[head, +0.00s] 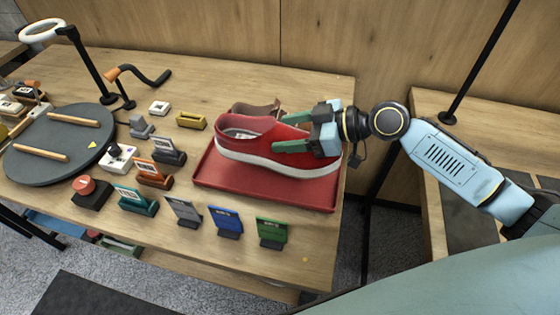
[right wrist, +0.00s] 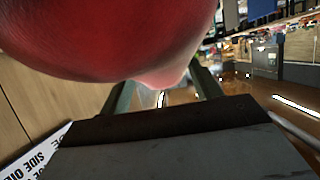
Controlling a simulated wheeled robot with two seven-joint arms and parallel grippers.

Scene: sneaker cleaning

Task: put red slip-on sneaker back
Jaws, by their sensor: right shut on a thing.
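The red slip-on sneaker (head: 262,143) with a white sole is over the red tray (head: 218,180) at the right end of the table, toe to the right. My right gripper (head: 287,133) comes in from the right and is shut on the sneaker's toe end, one finger on the far side and one on the near side. Whether the sole rests on the tray or hangs just above it, I cannot tell. In the right wrist view the sneaker (right wrist: 110,35) fills the upper left, close to the fingers. My left gripper is not in view.
Several small coloured sign stands, such as a green one (head: 271,232) and a blue one (head: 227,222), line the table's front. A brown object (head: 256,108) stands behind the sneaker. A dark round turntable (head: 55,150) with wooden bars is at left. A gap separates this table from another at right.

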